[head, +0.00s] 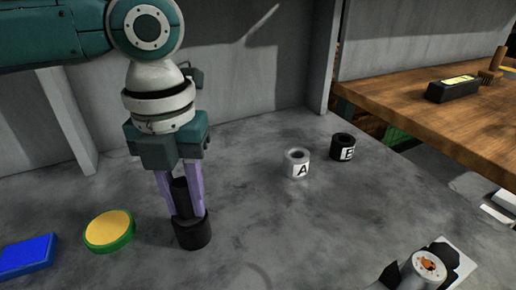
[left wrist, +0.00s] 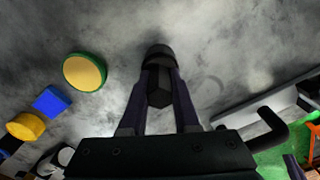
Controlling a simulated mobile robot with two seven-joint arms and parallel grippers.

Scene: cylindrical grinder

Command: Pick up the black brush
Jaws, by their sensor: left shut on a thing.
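The black brush (head: 193,232) stands upright on the grey surface, with a wide round base and a narrower handle. My left gripper (head: 184,208) points down from above, and its two purple fingers are shut on the handle. In the left wrist view the brush (left wrist: 159,52) sits between the fingertips of the left gripper (left wrist: 159,80). Its base appears to be at the surface; I cannot tell whether there is a gap. Part of the handle is hidden by the fingers. My right gripper is not in view.
A yellow disc with a green rim (head: 109,231) and a blue block (head: 27,256) lie left of the brush. A wooden table (head: 440,115) is beyond. Grey walls stand behind.

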